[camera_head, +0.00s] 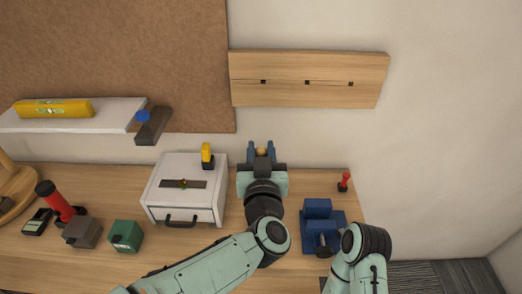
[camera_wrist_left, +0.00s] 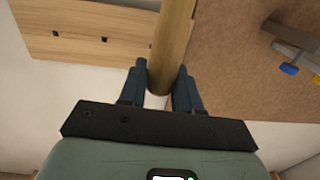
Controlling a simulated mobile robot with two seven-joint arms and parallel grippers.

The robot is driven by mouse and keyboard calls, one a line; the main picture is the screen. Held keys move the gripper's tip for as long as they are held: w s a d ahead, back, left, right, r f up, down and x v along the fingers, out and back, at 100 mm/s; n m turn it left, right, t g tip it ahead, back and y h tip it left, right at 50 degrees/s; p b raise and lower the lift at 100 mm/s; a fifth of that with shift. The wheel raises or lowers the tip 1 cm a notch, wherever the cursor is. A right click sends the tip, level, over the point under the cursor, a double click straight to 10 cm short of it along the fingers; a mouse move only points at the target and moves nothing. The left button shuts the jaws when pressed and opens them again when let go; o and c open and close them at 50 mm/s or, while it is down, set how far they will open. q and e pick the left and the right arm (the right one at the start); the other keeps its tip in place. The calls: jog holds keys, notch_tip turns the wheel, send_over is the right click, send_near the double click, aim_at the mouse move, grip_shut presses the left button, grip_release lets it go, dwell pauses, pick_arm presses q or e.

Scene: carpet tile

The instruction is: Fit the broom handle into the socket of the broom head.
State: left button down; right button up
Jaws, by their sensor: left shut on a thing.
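My left gripper (camera_head: 261,148) is raised in front of the wall, above the back of the workbench. It is shut on the broom handle, a round wooden rod. In the left wrist view the handle (camera_wrist_left: 172,40) runs from the top edge down between the two blue fingers (camera_wrist_left: 160,88). In the head view only a small brown bit of the handle (camera_head: 261,152) shows between the fingers. I cannot make out the broom head or its socket in either view. My right arm comes in at the lower right; its gripper is not visible.
A blue vise (camera_head: 318,207) stands right of my left arm, with a small red-handled tool (camera_head: 344,181) behind it. A white drawer box (camera_head: 187,210) stands to the left. A wooden rail (camera_head: 310,68) is on the wall. A white shelf (camera_head: 110,122) holds a yellow level (camera_head: 55,109).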

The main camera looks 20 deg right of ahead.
pick_arm(q)
jog(key=shift+f+b, duration=0.9)
jog(key=shift+f, duration=0.4)
jog(key=c, duration=0.7)
grip_release()
jog(key=v, duration=1.3)
jog(key=shift+s+a+b, duration=0.1)
jog(key=shift+s+b, duration=0.05)
jog(key=shift+b, duration=0.2)
